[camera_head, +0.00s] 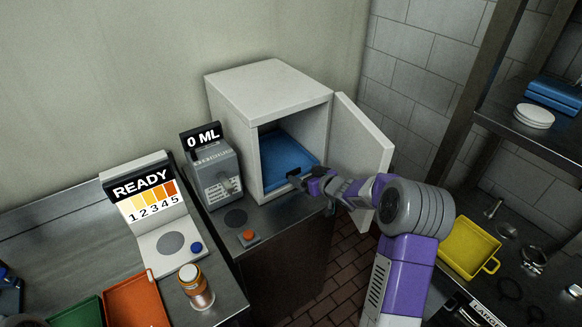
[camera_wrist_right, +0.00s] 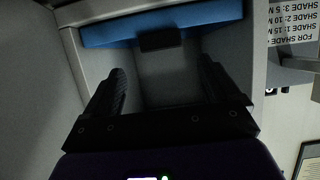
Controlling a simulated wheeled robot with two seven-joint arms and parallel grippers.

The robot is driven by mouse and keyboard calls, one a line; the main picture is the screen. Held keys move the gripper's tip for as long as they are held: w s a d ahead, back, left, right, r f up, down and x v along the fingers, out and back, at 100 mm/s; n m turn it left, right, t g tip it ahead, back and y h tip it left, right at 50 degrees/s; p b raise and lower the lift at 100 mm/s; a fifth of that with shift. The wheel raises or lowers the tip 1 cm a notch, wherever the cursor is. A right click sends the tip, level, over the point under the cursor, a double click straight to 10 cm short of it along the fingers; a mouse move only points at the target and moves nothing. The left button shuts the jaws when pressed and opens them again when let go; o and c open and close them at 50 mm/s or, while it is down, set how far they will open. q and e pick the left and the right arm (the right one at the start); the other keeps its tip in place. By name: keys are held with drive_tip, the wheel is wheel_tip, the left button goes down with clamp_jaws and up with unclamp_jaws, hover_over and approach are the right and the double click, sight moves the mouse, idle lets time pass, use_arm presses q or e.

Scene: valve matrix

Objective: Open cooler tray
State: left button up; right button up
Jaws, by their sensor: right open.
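The white cooler (camera_head: 262,84) stands on the counter with its door (camera_head: 360,140) swung open to the right. The blue tray (camera_head: 284,150) lies inside it, and its front edge also shows in the right wrist view (camera_wrist_right: 205,22). A small dark handle (camera_wrist_right: 160,39) sits at the middle of that edge. My right gripper (camera_head: 306,178) is at the cooler's opening, in front of the tray. In the right wrist view its open fingers (camera_wrist_right: 160,88) are spread, with the handle ahead of the gap and nothing visibly held.
A dispenser reading 0 ML (camera_head: 212,172) stands left of the cooler. A READY shade device (camera_head: 160,215) and an orange-brown jar (camera_head: 195,287) are further left. The open door is close beside my right arm. A yellow tray (camera_head: 468,250) sits at right.

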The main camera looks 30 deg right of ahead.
sight(294, 171)
use_arm(q)
drive_tip(key=shift+s+f, duration=0.2)
drive_tip(key=shift+f, duration=0.05)
use_arm(e)
drive_tip(key=shift+x, duration=3.05)
drive_tip(key=shift+a+f, duration=0.15)
